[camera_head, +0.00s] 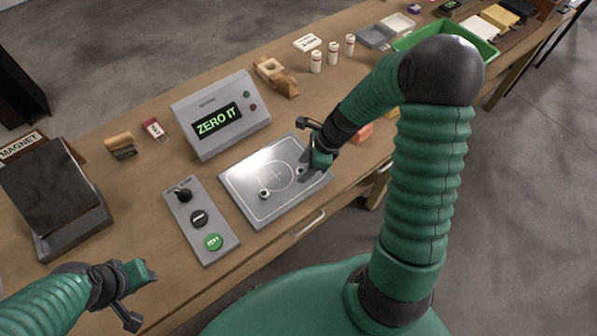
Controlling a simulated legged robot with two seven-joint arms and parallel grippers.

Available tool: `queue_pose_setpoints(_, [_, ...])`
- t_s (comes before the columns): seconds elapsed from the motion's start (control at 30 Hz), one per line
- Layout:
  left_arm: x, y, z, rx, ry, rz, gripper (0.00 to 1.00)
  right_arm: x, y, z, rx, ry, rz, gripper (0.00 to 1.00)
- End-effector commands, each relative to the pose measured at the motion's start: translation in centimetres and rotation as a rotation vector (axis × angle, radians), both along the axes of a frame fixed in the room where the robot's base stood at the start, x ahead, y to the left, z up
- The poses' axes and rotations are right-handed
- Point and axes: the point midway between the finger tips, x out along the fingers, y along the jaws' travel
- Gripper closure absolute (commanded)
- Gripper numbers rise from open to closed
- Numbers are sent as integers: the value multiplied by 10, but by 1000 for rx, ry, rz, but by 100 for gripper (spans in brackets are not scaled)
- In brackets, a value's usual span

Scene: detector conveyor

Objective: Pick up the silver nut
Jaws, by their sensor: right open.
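A small silver ring-like piece, which looks like the nut (264,194), lies on the left part of the silver detector plate (248,208). Another small round metal piece (301,170) shows at the plate's right side, close to my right gripper; I cannot tell exactly what it is. My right gripper (305,146) is open above the plate's right edge, its fingers spread, with nothing visible between them. My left gripper (142,294) is low at the left, in front of the table edge, its fingers apart and empty.
A magnet block (52,190) stands far left. White bottles (333,53), a wooden piece (276,77) and a green tray (481,48) are farther back.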

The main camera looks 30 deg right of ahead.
Motion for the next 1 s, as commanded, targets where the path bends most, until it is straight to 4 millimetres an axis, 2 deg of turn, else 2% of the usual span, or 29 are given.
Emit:
queue_pose_setpoints(0.1, [0,0,-1,0,0,-1,64,3,3,-11,1,-1,0,50])
queue_pose_setpoints(0.27, [0,0,-1,0,0,-1,64,3,3,-11,-2,-1,-1,50])
queue_pose_setpoints(0.67, [0,0,-1,0,0,0,64,3,3,-11,-1,0,0,100])
queue_pose_setpoints(1.0, [0,0,-1,0,0,-1,64,3,3,-10,-1,-1,1,100])
